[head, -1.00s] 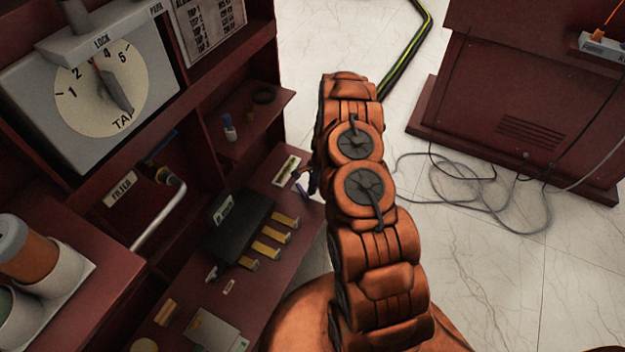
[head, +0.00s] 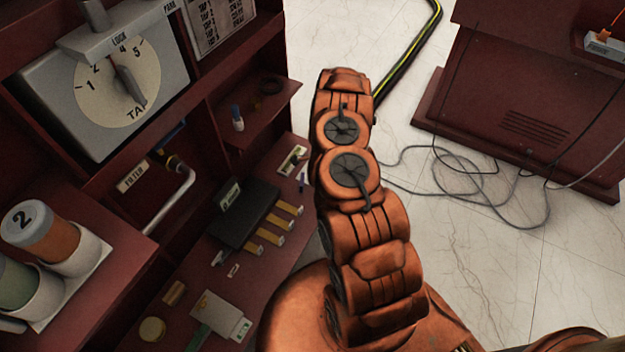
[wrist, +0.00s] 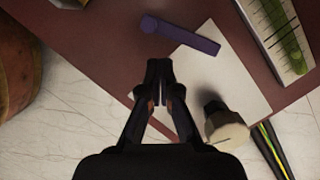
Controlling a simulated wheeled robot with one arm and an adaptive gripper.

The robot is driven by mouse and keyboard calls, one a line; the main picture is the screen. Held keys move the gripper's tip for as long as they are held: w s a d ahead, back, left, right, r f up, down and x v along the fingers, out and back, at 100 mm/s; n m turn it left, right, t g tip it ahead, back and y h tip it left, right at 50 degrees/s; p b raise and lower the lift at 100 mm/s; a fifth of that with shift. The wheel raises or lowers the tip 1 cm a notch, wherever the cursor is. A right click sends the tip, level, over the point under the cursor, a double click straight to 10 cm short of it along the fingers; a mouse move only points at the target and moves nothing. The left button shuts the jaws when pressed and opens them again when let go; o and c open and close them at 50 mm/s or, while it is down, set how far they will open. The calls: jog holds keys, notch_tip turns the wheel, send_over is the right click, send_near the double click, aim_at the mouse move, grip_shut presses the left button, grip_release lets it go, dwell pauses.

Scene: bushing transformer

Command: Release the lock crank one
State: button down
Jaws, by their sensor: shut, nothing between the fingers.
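In the head view a grey box with a round tap dial (head: 88,97) stands at the upper left, its dark pointer (head: 126,82) near the 4. A grey crank-like handle (head: 92,18) sits on top beside the LOCK label; I cannot tell whether it is lock crank one. My gripper is hidden behind my orange arm in the head view. In the wrist view my gripper (wrist: 160,76) is shut and empty, above the edge of a red-brown surface, apart from the dial. A purple bar (wrist: 182,36) lies ahead of its fingertips on a white sheet (wrist: 228,78).
A dark block with yellow tabs (head: 243,213) lies on the red-brown shelf. Numbered cylinders (head: 45,233) stand at the left. A pale-topped round piece (wrist: 227,132) is right of my gripper. A red cabinet (head: 540,100) and loose cables (head: 470,185) are at right; pale floor lies between.

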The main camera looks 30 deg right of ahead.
jog(key=shift+w+d, duration=0.1)
dwell(0.3)
jog(key=p+v, duration=0.8)
jog(key=v, duration=0.2)
jog(key=shift+s, duration=0.3)
